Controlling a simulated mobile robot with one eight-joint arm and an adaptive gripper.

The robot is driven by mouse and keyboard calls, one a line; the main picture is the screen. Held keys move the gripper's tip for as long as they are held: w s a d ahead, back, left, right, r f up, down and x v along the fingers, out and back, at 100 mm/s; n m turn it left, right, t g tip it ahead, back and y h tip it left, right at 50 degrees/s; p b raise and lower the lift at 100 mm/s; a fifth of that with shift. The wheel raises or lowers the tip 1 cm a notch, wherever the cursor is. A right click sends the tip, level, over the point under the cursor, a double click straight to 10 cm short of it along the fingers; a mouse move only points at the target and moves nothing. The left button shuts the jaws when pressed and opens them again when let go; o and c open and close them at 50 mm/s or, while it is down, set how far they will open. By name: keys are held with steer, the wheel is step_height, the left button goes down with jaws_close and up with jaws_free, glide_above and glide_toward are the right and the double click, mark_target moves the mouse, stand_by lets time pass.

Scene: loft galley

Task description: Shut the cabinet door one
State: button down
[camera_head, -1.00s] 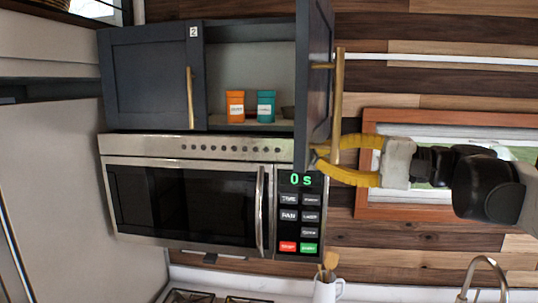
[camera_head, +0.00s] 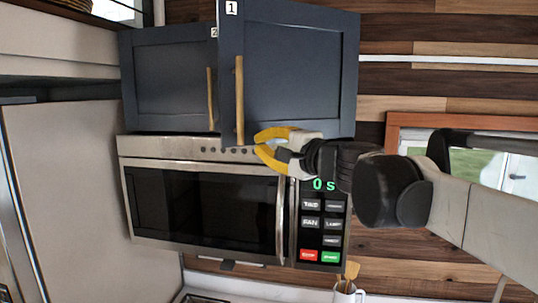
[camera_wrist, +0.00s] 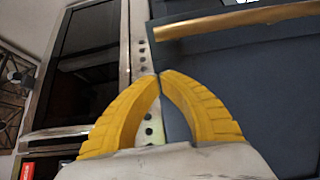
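Cabinet door one (camera_head: 300,70) is dark blue-grey, marked "1", with a vertical brass handle (camera_head: 240,100). It stands partly open, angled out in front of the cabinet and hiding its inside. My gripper (camera_head: 257,143), with yellow fingers, is at the door's lower edge, just right of the handle's lower end. In the wrist view my gripper (camera_wrist: 160,74) has its fingertips together with nothing between them. The handle (camera_wrist: 235,20) passes above and right of the tips, apart from them. The door's face (camera_wrist: 240,75) lies behind the fingers; I cannot tell whether they touch it.
Cabinet door two (camera_head: 170,75), marked "2", is closed at the left. A microwave (camera_head: 200,200) sits directly below the doors. A window (camera_head: 480,170) is at the right. A mug with utensils (camera_head: 348,292) stands low on the counter.

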mark_target(253, 141)
steer(key=w+a+h, duration=0.1)
steer(key=w+a+m+t+h, duration=0.1)
steer(key=w, duration=0.1)
steer(key=shift+w+a+m, duration=0.1)
steer(key=shift+m, duration=0.2)
steer(key=w, duration=0.7)
steer(key=shift+w+a+b, duration=0.25)
steer(key=shift+w+b, duration=0.05)
steer(key=shift+b, duration=0.05)
steer(key=shift+s+r, duration=0.1)
steer(key=shift+s, duration=0.05)
